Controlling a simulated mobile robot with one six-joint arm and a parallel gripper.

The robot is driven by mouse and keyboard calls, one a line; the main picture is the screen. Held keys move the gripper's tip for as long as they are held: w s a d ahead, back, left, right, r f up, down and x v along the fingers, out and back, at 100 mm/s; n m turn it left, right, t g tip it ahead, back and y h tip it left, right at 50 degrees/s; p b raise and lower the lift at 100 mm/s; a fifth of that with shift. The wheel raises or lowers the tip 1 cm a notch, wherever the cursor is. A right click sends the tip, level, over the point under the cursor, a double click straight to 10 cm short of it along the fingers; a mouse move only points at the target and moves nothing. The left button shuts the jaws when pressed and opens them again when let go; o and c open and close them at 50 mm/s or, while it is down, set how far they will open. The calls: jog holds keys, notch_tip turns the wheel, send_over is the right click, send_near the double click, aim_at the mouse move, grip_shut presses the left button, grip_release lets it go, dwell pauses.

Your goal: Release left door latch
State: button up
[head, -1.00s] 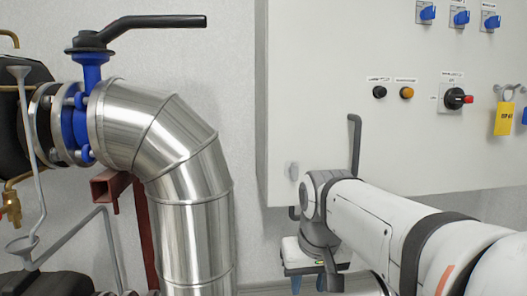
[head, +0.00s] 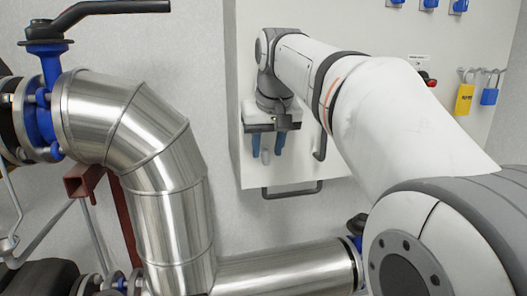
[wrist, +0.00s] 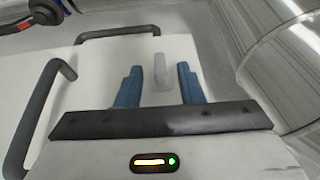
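The left door latch (wrist: 159,70) is a small pale grey lever on the lower left part of the white cabinet front (head: 340,188). My gripper (wrist: 160,85) is open, with one blue finger on each side of the latch in the wrist view. Gaps show between the latch and both fingers. My gripper (head: 267,150) points at the cabinet's lower left in the head view. How deep the latch sits between the fingers is hard to tell.
A dark bar handle (head: 292,193) is at the cabinet's lower edge. Another dark handle (wrist: 45,110) stands close to the gripper in the wrist view. A large silver pipe (head: 160,190) bends down to the left of the cabinet. Blue and yellow padlocks (head: 464,98) hang at the right.

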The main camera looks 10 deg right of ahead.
jog(key=shift+x, duration=1.05)
jog(key=shift+c, duration=0.2)
grip_shut()
